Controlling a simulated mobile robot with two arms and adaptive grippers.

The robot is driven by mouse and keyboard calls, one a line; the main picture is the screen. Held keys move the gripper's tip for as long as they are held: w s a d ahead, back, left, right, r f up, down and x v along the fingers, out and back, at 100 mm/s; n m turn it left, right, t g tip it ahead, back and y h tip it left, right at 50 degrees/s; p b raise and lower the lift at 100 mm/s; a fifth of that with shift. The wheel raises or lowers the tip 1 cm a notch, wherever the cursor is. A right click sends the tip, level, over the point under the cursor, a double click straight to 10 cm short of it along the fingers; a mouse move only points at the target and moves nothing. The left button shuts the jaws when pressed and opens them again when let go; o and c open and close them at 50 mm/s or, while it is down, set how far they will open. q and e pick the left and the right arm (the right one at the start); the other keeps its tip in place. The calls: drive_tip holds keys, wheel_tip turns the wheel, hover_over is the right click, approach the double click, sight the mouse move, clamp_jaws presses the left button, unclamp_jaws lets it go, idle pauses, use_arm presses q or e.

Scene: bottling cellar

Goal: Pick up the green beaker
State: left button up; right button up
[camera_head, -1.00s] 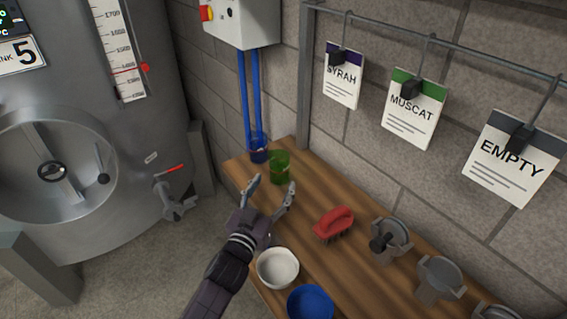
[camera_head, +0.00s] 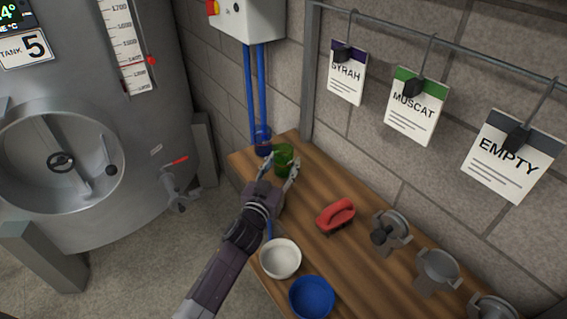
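The green beaker (camera_head: 284,154) stands upright near the far left end of the wooden bench. My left gripper (camera_head: 282,168) is open, with its two fingertips spread at the near side of the beaker. One fingertip is to the left of the beaker's lower part and the other to the right. I cannot tell whether either finger touches it. The lower part of the beaker is partly hidden by the gripper. My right gripper is not in view.
A blue beaker (camera_head: 262,141) stands close behind and left of the green one. A red brush (camera_head: 336,214), a white bowl (camera_head: 281,259), a blue bowl (camera_head: 312,298) and grey fittings (camera_head: 437,272) are on the bench (camera_head: 310,190). A block wall (camera_head: 380,165) bounds the far side.

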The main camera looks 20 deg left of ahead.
use_arm(q)
drive_tip(key=c, duration=0.7)
drive_tip(key=shift+o, duration=0.2)
drive_tip(key=shift+r, duration=0.1)
